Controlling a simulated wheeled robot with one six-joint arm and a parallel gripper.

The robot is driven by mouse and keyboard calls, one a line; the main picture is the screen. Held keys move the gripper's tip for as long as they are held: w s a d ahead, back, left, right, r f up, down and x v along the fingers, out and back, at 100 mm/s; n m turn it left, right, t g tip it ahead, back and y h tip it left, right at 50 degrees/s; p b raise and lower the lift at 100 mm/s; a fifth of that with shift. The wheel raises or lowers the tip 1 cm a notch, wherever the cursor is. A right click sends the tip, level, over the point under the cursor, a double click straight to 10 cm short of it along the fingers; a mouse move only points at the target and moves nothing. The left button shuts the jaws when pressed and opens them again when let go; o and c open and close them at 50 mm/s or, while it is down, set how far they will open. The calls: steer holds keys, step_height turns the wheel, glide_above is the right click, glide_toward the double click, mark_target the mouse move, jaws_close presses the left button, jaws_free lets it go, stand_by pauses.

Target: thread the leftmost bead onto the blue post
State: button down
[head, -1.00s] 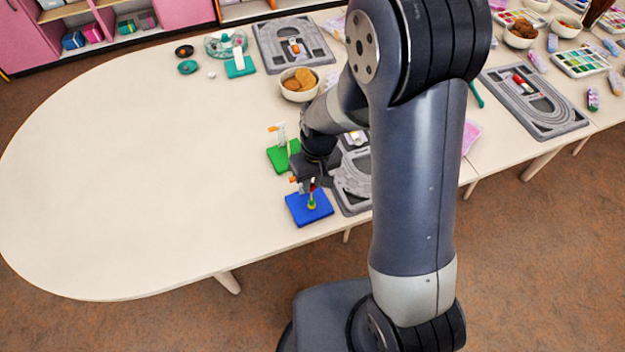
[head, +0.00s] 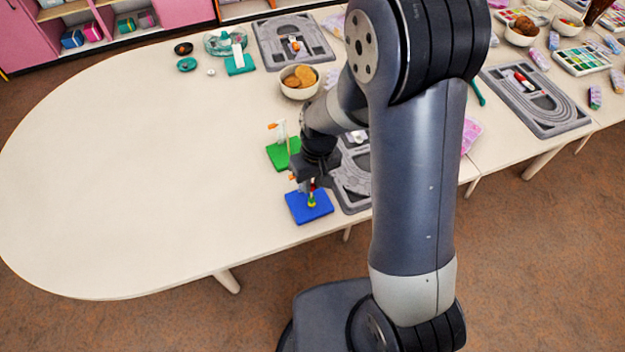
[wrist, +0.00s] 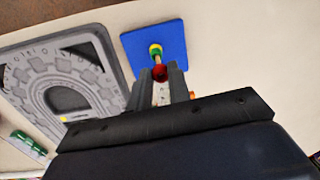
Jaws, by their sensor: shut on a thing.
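My gripper (head: 311,184) is shut on a red bead (wrist: 160,73), which sits between the fingertips in the wrist view. The blue board (head: 298,213) lies below and just in front of it near the table's front edge. It also shows in the wrist view (wrist: 136,51). Yellow and green pieces (wrist: 155,50) are stacked upright on the board, in line with the red bead. I cannot tell whether the red bead is around the post or above it. The post itself is mostly hidden.
A green board (head: 282,157) with a pale upright and an orange piece stands just behind. A grey track tray (wrist: 30,62) lies beside the blue board. A bowl of biscuits (head: 299,90) is farther back. The table's left side is clear.

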steer(key=shift+f+b, duration=0.45)
steer(key=shift+f, duration=0.15)
steer(key=c, duration=1.2)
jaws_free()
steer(key=shift+c, duration=0.2)
steer(key=shift+r, duration=0.15)
step_height(320, 180, up, 10)
steer(key=shift+w+d+r, duration=0.2)
steer(key=shift+d+r, duration=0.05)
steer(key=shift+d, duration=0.2)
